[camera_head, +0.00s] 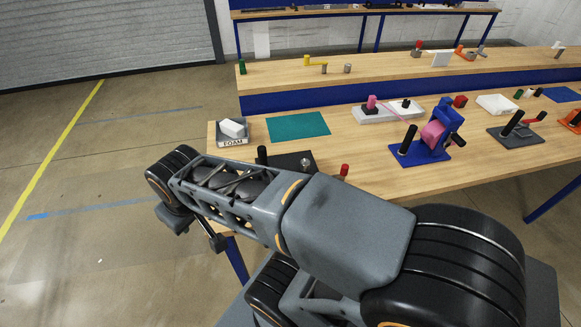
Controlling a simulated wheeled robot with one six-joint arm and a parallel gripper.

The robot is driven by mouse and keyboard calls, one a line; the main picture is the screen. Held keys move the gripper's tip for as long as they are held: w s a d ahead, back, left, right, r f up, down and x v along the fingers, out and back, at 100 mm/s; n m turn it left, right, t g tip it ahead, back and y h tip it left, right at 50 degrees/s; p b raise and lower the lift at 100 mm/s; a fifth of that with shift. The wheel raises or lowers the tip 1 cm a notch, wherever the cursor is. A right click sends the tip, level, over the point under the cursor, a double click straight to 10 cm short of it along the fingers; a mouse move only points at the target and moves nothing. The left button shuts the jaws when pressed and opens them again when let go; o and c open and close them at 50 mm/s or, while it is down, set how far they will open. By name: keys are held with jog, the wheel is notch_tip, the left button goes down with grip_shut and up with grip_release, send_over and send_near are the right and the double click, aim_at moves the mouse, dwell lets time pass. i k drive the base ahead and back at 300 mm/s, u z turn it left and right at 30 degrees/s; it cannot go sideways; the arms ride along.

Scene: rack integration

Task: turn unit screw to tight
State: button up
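I cannot pick out the unit screw with certainty. Behind my arm, a dark plate (288,158) lies at the table's near edge. A small silver round-topped part (305,163) and a black upright post (262,155) stand by it, and a red-topped piece (344,171) stands to the right. My arm crosses in front and hides the lower part of this area. My gripper cannot be made out; only arm links show, so its hold and its distance from the screw do not show.
On the wooden table (352,138) are a grey FOAM tray (233,142) with a white block, a teal mat (298,127), a blue stand (420,153) with a pink reel, and a grey fixture (515,137). A raised shelf runs behind. Open floor lies left.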

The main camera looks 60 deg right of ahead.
aim_at(304, 163)
jog(key=z, duration=0.7)
jog(key=k, duration=0.8)
jog(key=z, duration=0.8)
jog(key=i, duration=0.5)
jog(key=u, duration=0.15)
jog(key=k, duration=0.15)
jog(key=u, duration=0.25)
